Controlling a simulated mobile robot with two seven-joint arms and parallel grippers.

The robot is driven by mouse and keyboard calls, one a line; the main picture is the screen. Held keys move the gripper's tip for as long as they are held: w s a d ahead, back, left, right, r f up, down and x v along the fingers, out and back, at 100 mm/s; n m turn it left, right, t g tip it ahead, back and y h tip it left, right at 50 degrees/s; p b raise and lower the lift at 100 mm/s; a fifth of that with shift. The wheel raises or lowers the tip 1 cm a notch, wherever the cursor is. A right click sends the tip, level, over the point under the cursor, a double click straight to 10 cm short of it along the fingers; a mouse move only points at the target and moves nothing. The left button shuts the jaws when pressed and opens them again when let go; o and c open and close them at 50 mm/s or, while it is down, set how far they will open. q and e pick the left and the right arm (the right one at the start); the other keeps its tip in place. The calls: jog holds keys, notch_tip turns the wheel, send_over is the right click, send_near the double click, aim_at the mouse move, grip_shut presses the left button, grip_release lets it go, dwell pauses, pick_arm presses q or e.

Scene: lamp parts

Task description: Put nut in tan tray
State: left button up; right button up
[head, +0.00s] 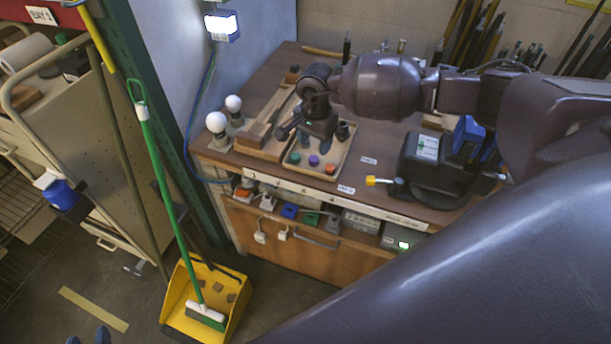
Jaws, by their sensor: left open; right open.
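A tan tray (337,171) lies on the bench and holds a teal piece (295,158), a purple piece (314,161), an orange-red piece (330,168) and a dark cylinder (342,131). I cannot tell which thing, if any, is the nut. My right gripper (315,143) points down over this tray, its jaws open; the wrist hides part of the tray, and contact cannot be told. My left gripper (88,336) is open at the bottom left edge, over the floor and far from the bench.
A wooden tray (243,149) with tools and two white bulbs (216,123) stand left of the tan tray. A black device (434,165) and a yellow-tipped tool (378,181) are to the right. A broom (160,180) stands in a yellow dustpan (236,290) before the bench.

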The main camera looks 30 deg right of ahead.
jog(key=s+a+n+p, duration=0.3)
jog(key=s+a+n, duration=0.5)
jog(key=s+n, duration=0.1)
jog(key=shift+f+n+p, duration=0.3)
jog(key=shift+f+n, duration=0.05)
jog(key=shift+n, duration=0.45)
jog(key=shift+s, duration=0.1)
